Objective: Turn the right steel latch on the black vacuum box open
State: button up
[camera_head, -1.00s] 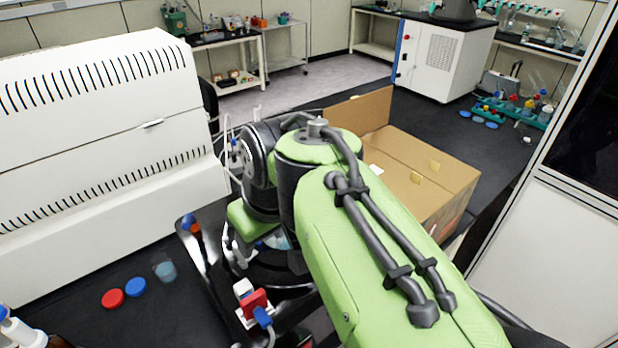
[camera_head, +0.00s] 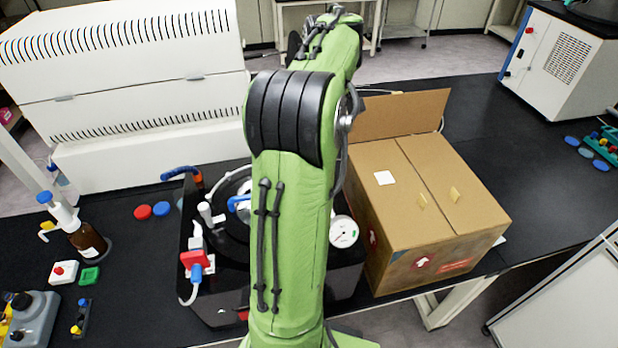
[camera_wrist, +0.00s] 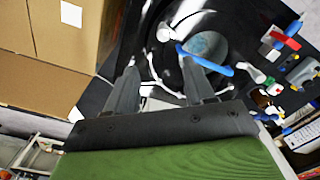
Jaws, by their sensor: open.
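The black vacuum box (camera_head: 228,308) stands on the bench in the head view, its middle and right side hidden by my arm. Its round lid has a blue handle (camera_head: 238,203), and a steel latch (camera_head: 207,212) shows at the lid's left. The right latch is hidden in the head view. In the wrist view, a pale steel piece (camera_wrist: 165,33) at the lid's edge appears to be the right latch. My gripper (camera_wrist: 157,65) is open and empty, its fingers pointing toward that side of the lid. I cannot tell whether it touches anything. The head view does not show my gripper.
A cardboard box (camera_head: 420,205) stands close to the right of the vacuum box. A gauge (camera_head: 343,232) sits on its right side and a red valve (camera_head: 195,258) on its left. A large white machine (camera_head: 150,100) stands behind left. A brown bottle (camera_head: 88,243) stands left.

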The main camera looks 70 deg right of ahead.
jog(key=f+b, duration=0.1)
jog(key=f, duration=0.4)
jog(key=f+b, duration=0.1)
jog(key=f, duration=0.4)
jog(key=f+b, duration=0.1)
jog(key=f, duration=0.4)
jog(key=shift+w+a+f, duration=0.25)
jog(key=shift+w+f, duration=0.05)
jog(key=shift+f, duration=0.1)
grip_shut()
